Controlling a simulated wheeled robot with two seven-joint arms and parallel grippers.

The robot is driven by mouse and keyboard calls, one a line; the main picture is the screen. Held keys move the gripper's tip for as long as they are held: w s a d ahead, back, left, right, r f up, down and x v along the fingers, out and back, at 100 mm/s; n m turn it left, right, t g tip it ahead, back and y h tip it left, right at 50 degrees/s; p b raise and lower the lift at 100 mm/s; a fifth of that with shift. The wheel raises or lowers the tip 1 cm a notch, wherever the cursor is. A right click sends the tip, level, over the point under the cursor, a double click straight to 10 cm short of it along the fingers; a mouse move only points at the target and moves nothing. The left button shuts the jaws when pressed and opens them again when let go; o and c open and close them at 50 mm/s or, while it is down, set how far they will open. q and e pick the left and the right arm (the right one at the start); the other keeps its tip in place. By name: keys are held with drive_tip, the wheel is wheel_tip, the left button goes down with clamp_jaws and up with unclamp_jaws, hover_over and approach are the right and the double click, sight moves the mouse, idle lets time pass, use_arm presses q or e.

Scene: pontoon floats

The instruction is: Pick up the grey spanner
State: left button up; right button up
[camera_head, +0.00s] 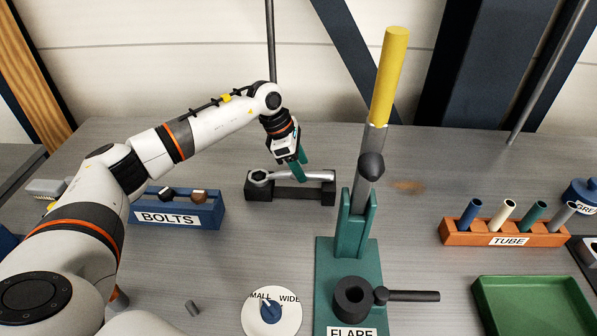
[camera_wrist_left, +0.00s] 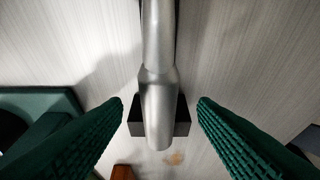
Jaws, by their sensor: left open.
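The grey spanner (camera_head: 318,176) lies across a black cradle (camera_head: 290,196) near the middle of the table, its ring end to the left. My left gripper (camera_head: 303,168) is over the handle part of the spanner, with its green fingers pointing down. In the left wrist view the spanner's handle (camera_wrist_left: 158,105) runs between the two open green fingers (camera_wrist_left: 160,118), with a gap on each side. The black cradle shows beneath the handle in that view. The right gripper is not in view.
A green flaring tool (camera_head: 357,215) with a tall yellow-handled lever (camera_head: 390,75) stands just right of the cradle. A blue BOLTS box (camera_head: 180,215) is to the left. An orange TUBE rack (camera_head: 470,238), a green tray (camera_head: 535,283) and a dial (camera_head: 258,318) are nearer the front.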

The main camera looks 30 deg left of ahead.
sight(305, 171)
use_arm(q)
drive_tip(key=shift+x, duration=1.4)
drive_tip(key=shift+r, duration=0.1)
clamp_jaws()
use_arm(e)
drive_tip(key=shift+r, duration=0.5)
use_arm(q)
drive_tip(key=shift+r, duration=0.1)
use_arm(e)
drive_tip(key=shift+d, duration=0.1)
use_arm(q)
drive_tip(key=shift+r, duration=0.3)
wheel_tip(305, 171, up, 9)
drive_tip(key=shift+r+b, duration=0.1)
drive_tip(key=shift+b, duration=0.9)
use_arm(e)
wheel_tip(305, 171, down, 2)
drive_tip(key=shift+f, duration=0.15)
use_arm(q)
drive_tip(key=c, duration=0.8)
unclamp_jaws()
drive_tip(key=shift+d, duration=0.1)
clamp_jaws()
